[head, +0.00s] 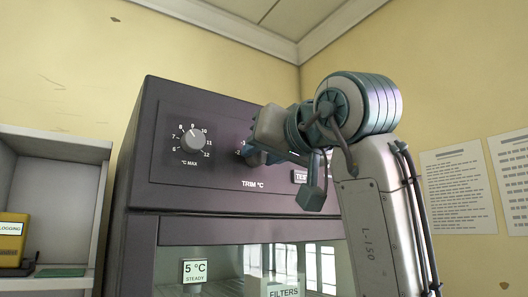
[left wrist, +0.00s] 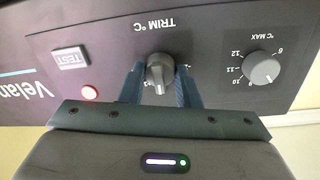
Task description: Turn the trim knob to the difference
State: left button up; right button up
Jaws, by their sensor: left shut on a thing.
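The trim knob (left wrist: 160,72) is a grey dial above the "TRIM °C" label on the dark incubator panel (head: 220,185). My left gripper (left wrist: 160,88) has its two blue-grey fingers on either side of the knob and is shut on it. In the upside-down left wrist view the knob's pointer points down, so roughly straight up on the panel. The fingers hide most of the trim scale. In the head view my left gripper (head: 256,146) covers nearly all of the knob. A display (head: 194,271) behind the glass reads 5 °C, STEADY. My right gripper is not in view.
The °C MAX knob (head: 193,140) is left of the trim knob, its pointer near 8 to 9. A TEST button (head: 300,177) and a lit red lamp (left wrist: 89,92) are to the right. A shelf with a yellow logging device (head: 12,240) stands at left.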

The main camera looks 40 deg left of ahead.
pick_arm(q)
jog(key=shift+m, duration=0.3)
jog(key=m+b, duration=0.1)
jog(key=m, duration=0.2)
jog(key=shift+b, duration=0.4)
jog(key=shift+m+b, duration=0.8)
jog(key=shift+m, duration=1.2)
